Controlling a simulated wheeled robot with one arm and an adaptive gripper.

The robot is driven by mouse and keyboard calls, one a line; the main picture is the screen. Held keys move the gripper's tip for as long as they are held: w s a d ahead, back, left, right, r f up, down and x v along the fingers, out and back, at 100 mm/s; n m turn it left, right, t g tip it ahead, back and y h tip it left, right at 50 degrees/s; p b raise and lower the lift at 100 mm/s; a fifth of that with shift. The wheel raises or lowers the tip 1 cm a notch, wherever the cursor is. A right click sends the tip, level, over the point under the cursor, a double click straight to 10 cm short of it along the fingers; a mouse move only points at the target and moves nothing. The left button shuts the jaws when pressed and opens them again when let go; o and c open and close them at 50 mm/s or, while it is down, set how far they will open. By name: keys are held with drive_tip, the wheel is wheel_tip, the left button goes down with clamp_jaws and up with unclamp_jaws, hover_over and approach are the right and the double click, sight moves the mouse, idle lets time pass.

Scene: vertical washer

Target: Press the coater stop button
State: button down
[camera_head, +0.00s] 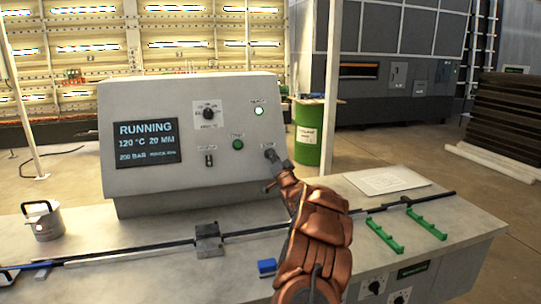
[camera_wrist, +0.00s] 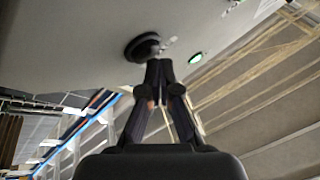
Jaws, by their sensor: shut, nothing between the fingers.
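The grey coater control panel (camera_head: 150,100) stands on the bench, its display (camera_head: 146,143) reading RUNNING. A green button (camera_head: 237,144) and a lit green lamp (camera_head: 258,111) show on its face. My gripper (camera_head: 271,155) is shut and empty at the panel's lower right, covering the spot under a small label. In the wrist view my gripper (camera_wrist: 158,66) has its closed fingertips at a dark round button (camera_wrist: 142,47), touching it or very close. The button's colour and whether it is pressed in cannot be told. The lit lamp (camera_wrist: 196,57) is to its right.
A black selector knob (camera_head: 208,114) and a small switch (camera_head: 209,160) are on the panel. A dark rod (camera_head: 130,252) with a grey block (camera_head: 208,238) runs along the bench. Green brackets (camera_head: 384,236), a paper (camera_head: 387,180) and a metal pot (camera_head: 43,220) lie around.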

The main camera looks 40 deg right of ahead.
drive_tip(key=shift+w+d+f, duration=0.15)
drive_tip(key=shift+w, duration=0.25)
idle(0.6)
drive_tip(key=shift+s, duration=0.1)
drive_tip(key=shift+s+a+r, duration=0.4)
drive_tip(key=shift+s, duration=0.25)
drive_tip(key=shift+s, duration=0.1)
idle(0.3)
drive_tip(key=s, duration=0.1)
drive_tip(key=s+a+r+b, duration=0.1)
drive_tip(key=s+a+r, duration=0.1)
drive_tip(key=shift+s+a+r+b, duration=0.1)
drive_tip(key=shift+s+b, duration=0.25)
drive_tip(key=shift+b, duration=0.05)
idle(0.8)
